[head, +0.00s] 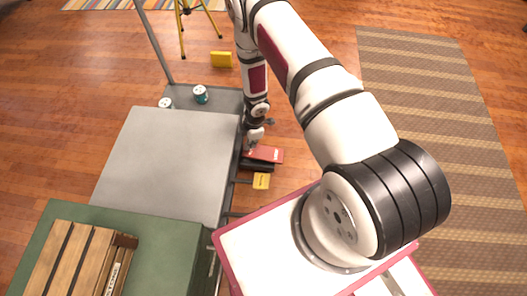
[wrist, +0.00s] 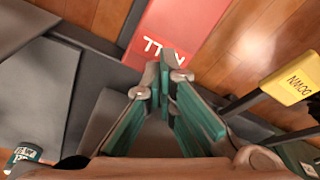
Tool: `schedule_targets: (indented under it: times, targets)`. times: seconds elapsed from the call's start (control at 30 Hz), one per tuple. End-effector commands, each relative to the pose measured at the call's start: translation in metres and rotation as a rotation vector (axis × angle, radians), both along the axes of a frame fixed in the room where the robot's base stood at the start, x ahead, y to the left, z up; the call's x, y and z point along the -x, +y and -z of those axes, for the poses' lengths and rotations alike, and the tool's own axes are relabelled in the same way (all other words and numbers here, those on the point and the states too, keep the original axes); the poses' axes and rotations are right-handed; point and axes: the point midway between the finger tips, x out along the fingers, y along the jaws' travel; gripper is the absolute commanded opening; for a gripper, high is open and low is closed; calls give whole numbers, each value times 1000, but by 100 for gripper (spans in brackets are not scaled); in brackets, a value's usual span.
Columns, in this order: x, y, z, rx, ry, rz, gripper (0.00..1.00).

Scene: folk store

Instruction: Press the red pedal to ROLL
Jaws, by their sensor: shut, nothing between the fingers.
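The red pedal (head: 268,154) lies low beside the grey cart, with white lettering that is partly hidden. In the wrist view the red pedal (wrist: 180,25) fills the top middle, its lettering reading upside down. My gripper (head: 252,147) points down at the pedal's left end in the head view. In the wrist view my gripper (wrist: 166,62) has its teal-padded fingers shut and empty, with the tips over the pedal's lettered near edge. I cannot tell whether the tips touch the pedal.
A yellow pedal (head: 261,181), marked DOWN in the wrist view (wrist: 291,78), sits near the red one. A grey flat top (head: 165,160) stands to the left. A yellow box (head: 221,59) lies on the open wooden floor.

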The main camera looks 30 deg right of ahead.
Motion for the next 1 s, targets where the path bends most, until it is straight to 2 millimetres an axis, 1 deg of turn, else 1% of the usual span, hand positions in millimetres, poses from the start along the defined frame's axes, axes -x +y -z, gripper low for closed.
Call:
schedule_targets:
  times: [0.17,1.0]
  targets:
    - [0,0,2,0,0,0,0]
    - [1,-1,30,1,1,0,0]
